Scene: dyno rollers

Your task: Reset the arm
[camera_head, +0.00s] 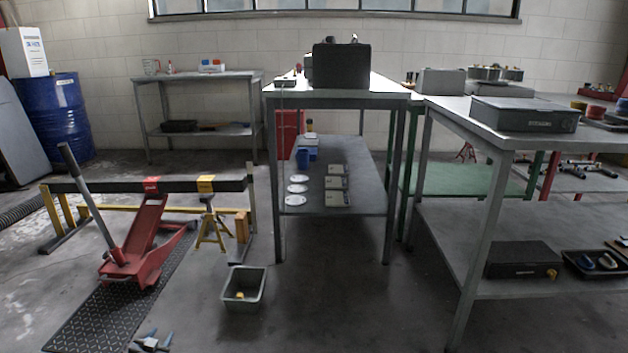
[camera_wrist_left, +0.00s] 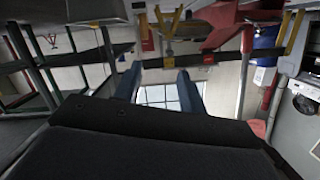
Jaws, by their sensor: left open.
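That view looks upside down, with a window beyond the fingers. My right gripper is not in view.
A red floor jack (camera_head: 148,240) stands on the black mat (camera_head: 75,330). A grey bin (camera_head: 244,302) with a small yellow item sits on the floor. Metal tables (camera_head: 335,93) stand at centre and right (camera_head: 470,112). The floor right of the bin is clear.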

